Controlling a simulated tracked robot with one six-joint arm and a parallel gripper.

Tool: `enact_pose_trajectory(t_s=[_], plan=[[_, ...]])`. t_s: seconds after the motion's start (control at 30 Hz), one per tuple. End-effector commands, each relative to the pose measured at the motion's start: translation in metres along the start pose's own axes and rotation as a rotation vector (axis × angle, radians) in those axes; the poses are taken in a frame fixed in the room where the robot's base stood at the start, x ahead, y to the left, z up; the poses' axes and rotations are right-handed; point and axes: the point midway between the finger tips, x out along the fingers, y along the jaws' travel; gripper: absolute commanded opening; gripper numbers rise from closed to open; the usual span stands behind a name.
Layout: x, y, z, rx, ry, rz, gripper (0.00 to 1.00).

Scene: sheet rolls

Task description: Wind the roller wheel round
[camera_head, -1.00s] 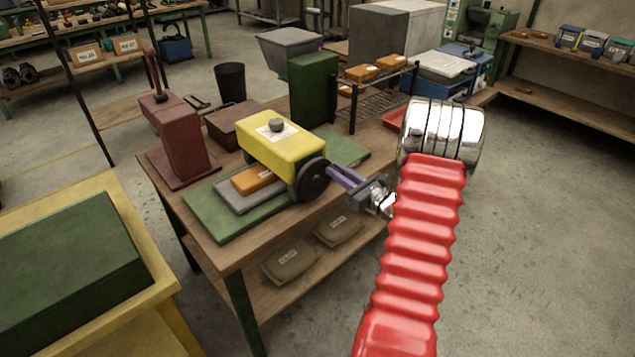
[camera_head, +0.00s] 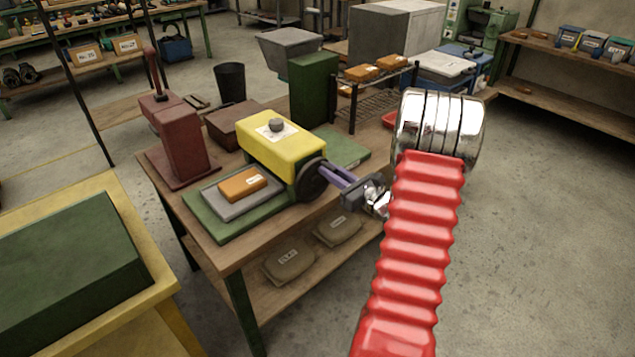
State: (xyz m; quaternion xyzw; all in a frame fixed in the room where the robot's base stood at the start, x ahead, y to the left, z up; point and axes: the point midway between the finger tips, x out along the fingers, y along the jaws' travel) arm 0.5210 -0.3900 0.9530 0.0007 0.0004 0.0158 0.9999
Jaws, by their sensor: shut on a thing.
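The roller wheel (camera_head: 310,181) is a dark disc on the right side of the yellow roller housing (camera_head: 272,139). My gripper (camera_head: 329,170), with purple fingers, reaches it from the right and is shut at the wheel's rim. The exact grip point is too small to make out. A grey plate (camera_head: 232,207) lies on the green base (camera_head: 208,227), on the left of the housing. An orange block (camera_head: 243,185) with a white label rests on the plate.
The wooden workbench (camera_head: 222,256) carries a dark red press (camera_head: 180,140), a brown box (camera_head: 238,125), a green cabinet (camera_head: 313,90) and a wire rack (camera_head: 362,105). Two sacks lie on the lower shelf. A yellow-edged table (camera_head: 150,265) stands at lower left.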

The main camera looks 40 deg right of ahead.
Motion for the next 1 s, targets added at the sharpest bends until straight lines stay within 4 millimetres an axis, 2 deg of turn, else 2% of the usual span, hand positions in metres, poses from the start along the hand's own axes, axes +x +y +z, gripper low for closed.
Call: enact_pose_trajectory(t_s=[0.3,0.67,0.93,0.97,1.0], plan=[[0.000,0.003,-0.002,0.003,0.006,0.002,0.00],[-0.001,0.019,0.009,0.000,0.002,0.001,0.00],[0.000,0.019,0.012,-0.003,-0.003,-0.001,0.00],[0.000,0.019,0.012,-0.003,-0.004,-0.001,0.16],[0.000,0.019,0.012,-0.003,-0.004,-0.002,0.19]])
